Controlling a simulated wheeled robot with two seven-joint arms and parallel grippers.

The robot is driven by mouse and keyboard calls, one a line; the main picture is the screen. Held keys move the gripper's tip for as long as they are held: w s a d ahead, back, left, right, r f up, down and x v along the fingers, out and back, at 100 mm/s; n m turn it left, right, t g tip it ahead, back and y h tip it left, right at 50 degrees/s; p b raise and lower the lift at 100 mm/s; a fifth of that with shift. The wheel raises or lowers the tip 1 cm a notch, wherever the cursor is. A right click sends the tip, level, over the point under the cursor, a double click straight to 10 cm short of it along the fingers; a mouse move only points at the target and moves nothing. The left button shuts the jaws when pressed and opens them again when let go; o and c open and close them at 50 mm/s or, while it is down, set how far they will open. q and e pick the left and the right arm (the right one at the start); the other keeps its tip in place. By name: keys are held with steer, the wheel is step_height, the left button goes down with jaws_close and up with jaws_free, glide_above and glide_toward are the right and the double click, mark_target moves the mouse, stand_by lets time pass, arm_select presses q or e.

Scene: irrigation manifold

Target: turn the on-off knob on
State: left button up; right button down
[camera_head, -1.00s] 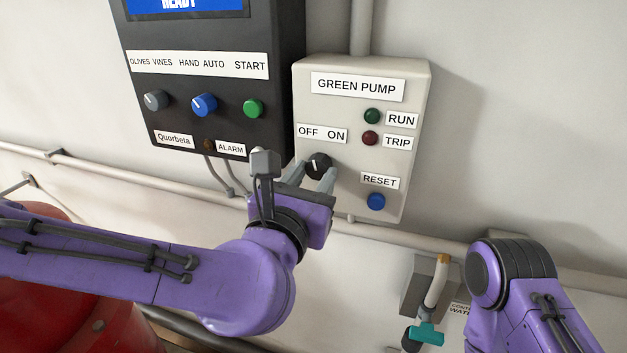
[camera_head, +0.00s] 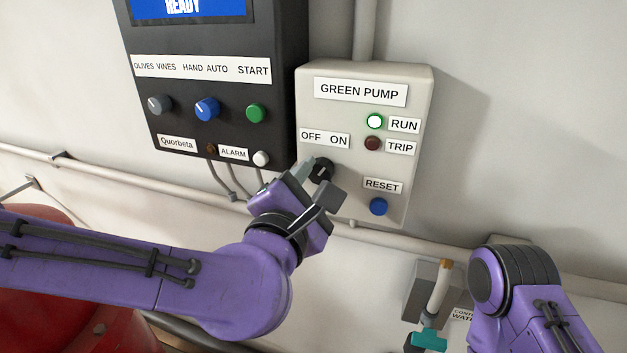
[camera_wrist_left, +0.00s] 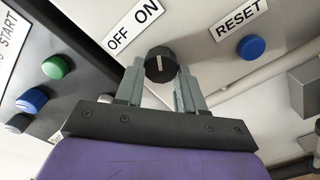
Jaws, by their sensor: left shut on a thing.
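The black on-off knob (camera_head: 321,170) is on the pale GREEN PUMP box (camera_head: 412,100), under the OFF and ON labels. My left gripper (camera_head: 317,178) is at the knob, its fingers shut on the knob's two sides and the gripper tilted over. In the left wrist view the knob (camera_wrist_left: 160,65) sits between the two grey fingertips, with a white pointer line on its face. The TRIP light (camera_head: 372,143) is dark red. My right arm shows at the lower right, but its gripper is not in view.
The blue RESET button (camera_head: 378,206) is to the right of and below the knob. A black control panel (camera_head: 180,85) with knobs and a green START button (camera_head: 256,113) is at left. A pipe runs below the boxes. A teal-handled valve (camera_head: 429,340) is at lower right.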

arm_select(q)
steer(key=shift+m, duration=0.4)
steer(key=o, duration=1)
steer(key=shift+o, duration=0.2)
steer(key=b+v, duration=0.7)
steer(key=v, duration=0.3)
steer(key=shift+s+a, duration=0.1)
steer(key=shift+s, duration=0.1)
